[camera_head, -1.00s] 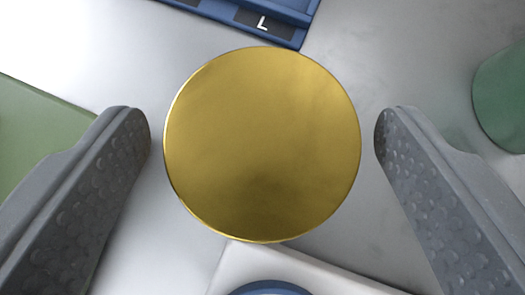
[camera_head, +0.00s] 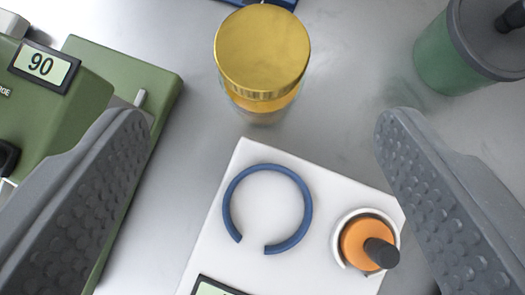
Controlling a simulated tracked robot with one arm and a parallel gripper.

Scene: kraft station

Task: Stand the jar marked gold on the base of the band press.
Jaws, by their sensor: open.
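A jar with a round gold lid (camera_head: 262,50) and a clear, gold-tinted body stands upright on the grey metal table, at the top middle of the view. I see no writing on it. My gripper (camera_head: 262,118) is open and empty, its fingers wide apart at left and right. The jar is beyond the fingertips and apart from both. A white base (camera_head: 208,250) with a blue open ring (camera_head: 228,205) and an orange knob (camera_head: 356,238) lies nearer, between the fingers in the picture. I cannot tell whether this is the band press; no name shows.
A green canister (camera_head: 445,60) with a dark lid stands at the upper right. A blue item (camera_head: 284,3) is cut off at the top.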

